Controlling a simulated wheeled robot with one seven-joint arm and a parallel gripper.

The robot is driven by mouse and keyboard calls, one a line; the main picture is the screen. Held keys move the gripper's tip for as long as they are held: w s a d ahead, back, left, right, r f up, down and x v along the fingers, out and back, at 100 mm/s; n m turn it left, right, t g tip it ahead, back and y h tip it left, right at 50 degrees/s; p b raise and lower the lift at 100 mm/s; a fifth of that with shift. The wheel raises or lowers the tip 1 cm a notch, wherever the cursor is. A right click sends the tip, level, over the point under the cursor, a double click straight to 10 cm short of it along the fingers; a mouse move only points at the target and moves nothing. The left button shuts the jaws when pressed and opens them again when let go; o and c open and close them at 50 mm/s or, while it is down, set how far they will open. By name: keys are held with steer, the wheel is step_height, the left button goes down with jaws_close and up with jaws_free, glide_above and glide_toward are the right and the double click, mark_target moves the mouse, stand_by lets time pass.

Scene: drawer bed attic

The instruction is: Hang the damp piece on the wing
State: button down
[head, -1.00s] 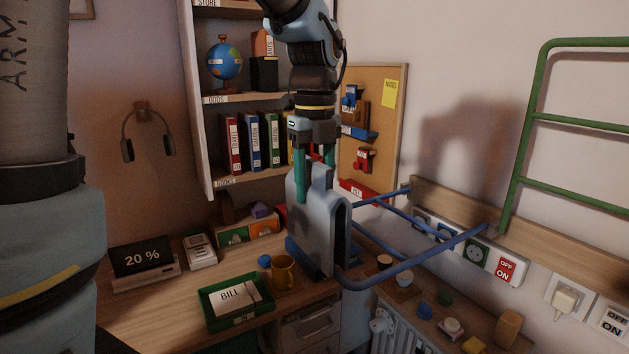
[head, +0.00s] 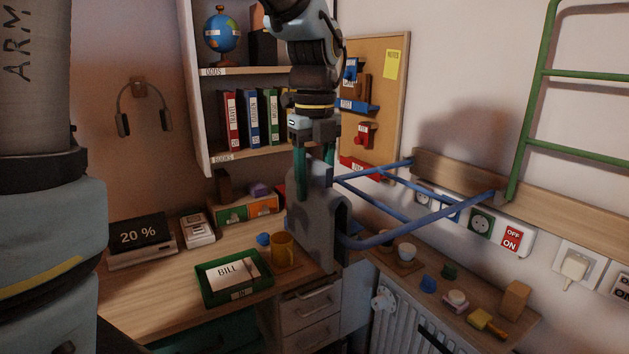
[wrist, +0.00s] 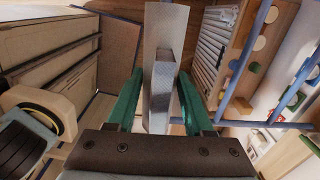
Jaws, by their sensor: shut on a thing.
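The damp piece is a grey, folded slab shaped like an upside-down U (head: 315,232), hanging upright with its fold on top. My gripper (head: 314,168) is shut on the piece's raised top ridge. In the wrist view the ridge (wrist: 162,75) shows between the teal fingers (wrist: 160,105). The wing is a blue bar frame (head: 420,228) sticking out from the wall rail. Its near end meets the right side of the piece in the head view. I cannot tell whether the bar lies inside the fold or only beside it.
Behind and left is a desk with a green bill tray (head: 235,279), an orange mug (head: 283,250) and a display (head: 140,235). Below the wing, a shelf over a radiator (head: 395,315) holds several small objects. A green ladder (head: 535,110) stands right.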

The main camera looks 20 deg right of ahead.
steer(key=shift+f+b, duration=1.65)
steer(key=shift+f, duration=0.55)
steer(key=shift+c, duration=1)
jaws_free()
